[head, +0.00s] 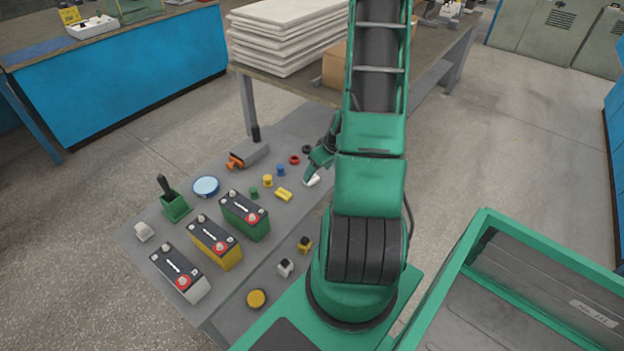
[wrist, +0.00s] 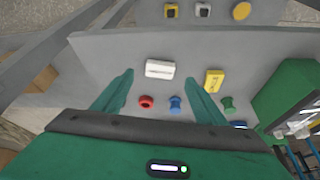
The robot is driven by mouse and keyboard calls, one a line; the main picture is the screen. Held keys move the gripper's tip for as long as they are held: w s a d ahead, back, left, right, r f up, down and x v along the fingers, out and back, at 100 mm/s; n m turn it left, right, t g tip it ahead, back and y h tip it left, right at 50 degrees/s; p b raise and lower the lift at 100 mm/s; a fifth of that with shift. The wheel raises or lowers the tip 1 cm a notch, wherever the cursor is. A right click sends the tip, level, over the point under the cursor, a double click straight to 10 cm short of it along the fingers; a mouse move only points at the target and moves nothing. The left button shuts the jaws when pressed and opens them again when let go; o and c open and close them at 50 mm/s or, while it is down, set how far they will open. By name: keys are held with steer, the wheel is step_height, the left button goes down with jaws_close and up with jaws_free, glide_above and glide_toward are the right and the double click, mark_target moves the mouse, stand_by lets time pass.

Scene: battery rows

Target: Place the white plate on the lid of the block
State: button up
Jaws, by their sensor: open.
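The white plate (wrist: 160,69) is a small flat oblong with faint marking, lying on the grey table. In the head view it is a small white piece (head: 312,181) by my fingertips. My gripper (wrist: 159,78) is open and empty, its fingers on either side of the plate's near edge with gaps. In the head view my gripper (head: 318,160) points down at the plate. Three block-shaped batteries with dark lids stand in a row: white (head: 178,273), yellow (head: 215,241) and green (head: 245,215). I cannot tell which block is meant.
A yellow plate (head: 284,194) lies beside the white one. Red (head: 295,160), blue (head: 281,170) and green (head: 254,192) small pieces stand close by.

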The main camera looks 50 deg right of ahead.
mark_target(313, 180)
steer(key=shift+w+x, duration=0.2)
steer(key=shift+x, duration=2.6)
steer(key=shift+r, duration=0.15)
steer(key=c, duration=1.2)
steer(key=shift+r, duration=0.1)
